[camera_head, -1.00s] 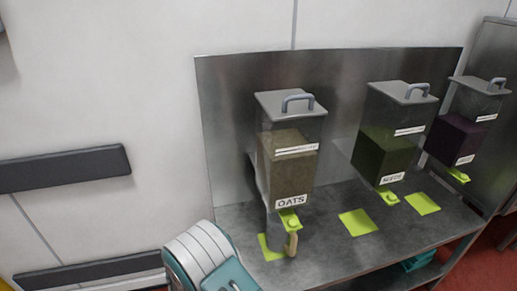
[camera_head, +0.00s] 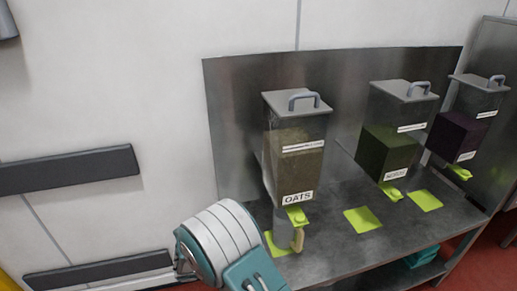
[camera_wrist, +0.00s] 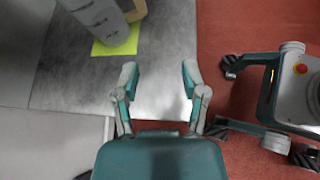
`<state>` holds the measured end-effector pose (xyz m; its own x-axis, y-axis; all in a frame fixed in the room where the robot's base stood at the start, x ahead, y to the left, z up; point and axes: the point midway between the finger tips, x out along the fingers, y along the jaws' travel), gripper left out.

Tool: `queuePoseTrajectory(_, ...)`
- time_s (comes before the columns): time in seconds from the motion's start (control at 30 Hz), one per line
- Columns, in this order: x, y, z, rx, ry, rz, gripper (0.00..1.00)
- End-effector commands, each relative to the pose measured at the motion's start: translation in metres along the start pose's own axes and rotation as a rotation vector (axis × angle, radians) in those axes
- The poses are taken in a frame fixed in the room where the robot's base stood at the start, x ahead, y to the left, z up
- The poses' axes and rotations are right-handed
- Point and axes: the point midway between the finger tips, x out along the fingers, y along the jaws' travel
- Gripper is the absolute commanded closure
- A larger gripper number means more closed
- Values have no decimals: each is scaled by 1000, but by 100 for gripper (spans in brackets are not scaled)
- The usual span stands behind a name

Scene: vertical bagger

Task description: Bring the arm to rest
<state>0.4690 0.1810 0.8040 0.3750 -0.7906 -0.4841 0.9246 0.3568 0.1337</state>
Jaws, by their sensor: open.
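My gripper (camera_wrist: 158,80) is open and empty in the wrist view. Its two fingers are spread over the grey steel counter, close to the counter's edge above the red floor. A grey mug with a tan handle (camera_wrist: 97,15) stands on a lime square (camera_wrist: 117,42) ahead and to the left of the fingers, apart from them. In the head view my white and teal arm (camera_head: 222,245) is at the bottom, left of the counter; the gripper itself does not show there. The mug (camera_head: 284,233) stands under the spout of the oats dispenser (camera_head: 296,155).
A seeds dispenser (camera_head: 388,150) and a third dispenser with dark contents (camera_head: 459,135) stand to the right. Bare lime squares (camera_head: 362,220) (camera_head: 425,201) lie on the counter (camera_head: 335,248). Dark rails (camera_head: 65,170) run along the white wall at left.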

Motion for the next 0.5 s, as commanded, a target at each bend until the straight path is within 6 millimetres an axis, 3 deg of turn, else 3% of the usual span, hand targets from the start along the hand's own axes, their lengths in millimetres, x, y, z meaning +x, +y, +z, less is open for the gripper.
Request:
queuePoseTrajectory(0.23, -2, -6, 68, 207, 97, -119, 44)
queuePoseTrajectory(0.5, -4, -38, 160, 529, 247, -288, 44)
